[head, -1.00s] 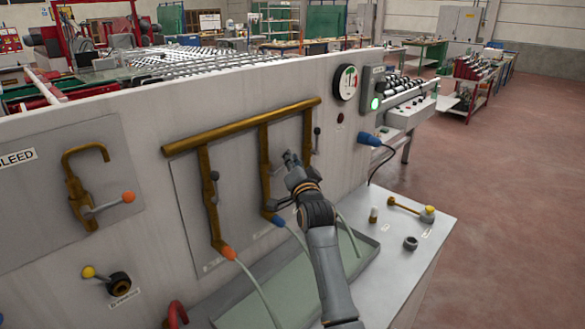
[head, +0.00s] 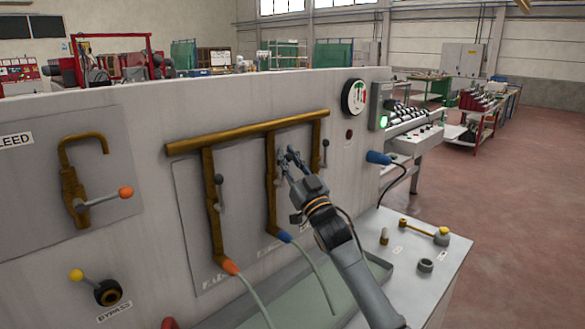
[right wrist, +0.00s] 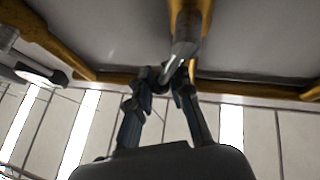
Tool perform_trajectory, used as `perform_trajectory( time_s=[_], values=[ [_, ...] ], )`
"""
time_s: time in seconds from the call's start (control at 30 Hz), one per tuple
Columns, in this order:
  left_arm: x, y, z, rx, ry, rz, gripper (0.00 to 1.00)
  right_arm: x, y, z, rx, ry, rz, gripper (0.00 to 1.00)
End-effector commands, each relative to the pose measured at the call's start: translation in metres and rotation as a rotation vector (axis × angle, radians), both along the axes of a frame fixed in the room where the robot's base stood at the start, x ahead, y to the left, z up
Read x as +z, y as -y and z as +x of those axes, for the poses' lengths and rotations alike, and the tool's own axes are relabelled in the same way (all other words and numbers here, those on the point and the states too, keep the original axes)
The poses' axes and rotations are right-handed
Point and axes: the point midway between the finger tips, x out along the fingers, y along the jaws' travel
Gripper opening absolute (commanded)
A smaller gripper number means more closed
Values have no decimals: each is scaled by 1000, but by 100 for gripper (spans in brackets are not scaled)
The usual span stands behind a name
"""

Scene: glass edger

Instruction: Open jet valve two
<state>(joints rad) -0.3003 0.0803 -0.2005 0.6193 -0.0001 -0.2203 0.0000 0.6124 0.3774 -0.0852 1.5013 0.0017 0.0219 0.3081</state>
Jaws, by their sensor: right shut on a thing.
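A brass manifold (head: 250,130) on the grey panel feeds several pipes with valve levers. The middle pipe (head: 271,200), with a blue nozzle end (head: 285,237), stands just left of my right gripper (head: 286,156). In the right wrist view, the right gripper (right wrist: 166,82) is shut on the end of a grey valve lever (right wrist: 183,48) in front of a brass pipe. In the head view the fingers mostly hide this lever. The left pipe's lever (head: 218,180) and the right pipe's lever (head: 325,145) stand clear of the gripper. My left gripper is out of view.
A pressure gauge (head: 355,97) and a blue plug (head: 378,158) are to the right. A bleed valve lever (head: 105,197) and a bypass lever (head: 88,280) are at left. A side ledge (head: 440,270) holds small fittings. Open floor lies right.

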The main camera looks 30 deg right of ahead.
Motion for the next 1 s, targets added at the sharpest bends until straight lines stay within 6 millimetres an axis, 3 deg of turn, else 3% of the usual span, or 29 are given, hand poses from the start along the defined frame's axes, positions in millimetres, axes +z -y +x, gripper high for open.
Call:
perform_trajectory(
  time_s=[0.03, 0.5, 1.0],
  values=[
    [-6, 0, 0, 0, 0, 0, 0, -10, -2, 1, -4, -3, -48, 0],
    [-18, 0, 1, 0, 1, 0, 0, -3, -21, -5, -2, 101, -342, 0],
    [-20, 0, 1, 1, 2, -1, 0, -2, -28, -8, 0, 128, -414, 0]
  ],
)
